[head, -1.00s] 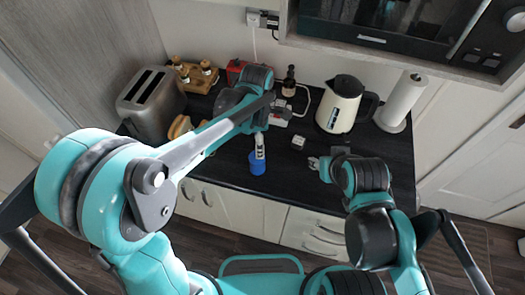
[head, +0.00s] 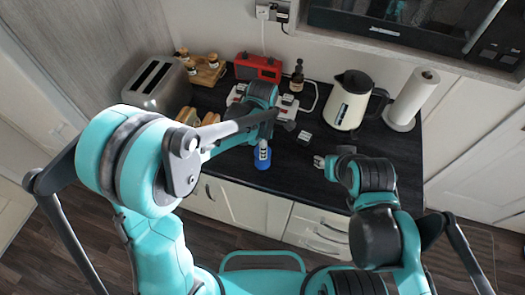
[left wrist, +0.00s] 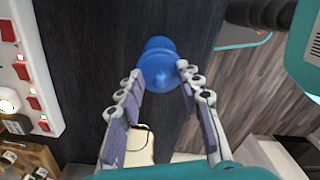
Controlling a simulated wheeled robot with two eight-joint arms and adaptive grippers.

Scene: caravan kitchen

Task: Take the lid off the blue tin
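The blue tin (head: 262,163) stands near the front edge of the dark worktop. In the left wrist view the tin (left wrist: 157,57) has a blue top with a small knob, which looks like the lid in place. My left gripper (head: 263,147) is above and behind the tin in the head view, pointing down at it. In the left wrist view its fingers (left wrist: 158,76) are apart, one on each side of the blue top. A gap seems to show, but contact is hard to judge. My right gripper (head: 320,161) hovers to the right of the tin; its opening is unclear.
A toaster (head: 157,84), wooden rack (head: 209,71), red radio (head: 258,67) and dark bottle (head: 297,76) line the back. A kettle (head: 350,100) and paper roll (head: 413,95) stand right. A small white-and-dark block (head: 304,137) lies right of the tin. Bread (head: 188,116) lies left.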

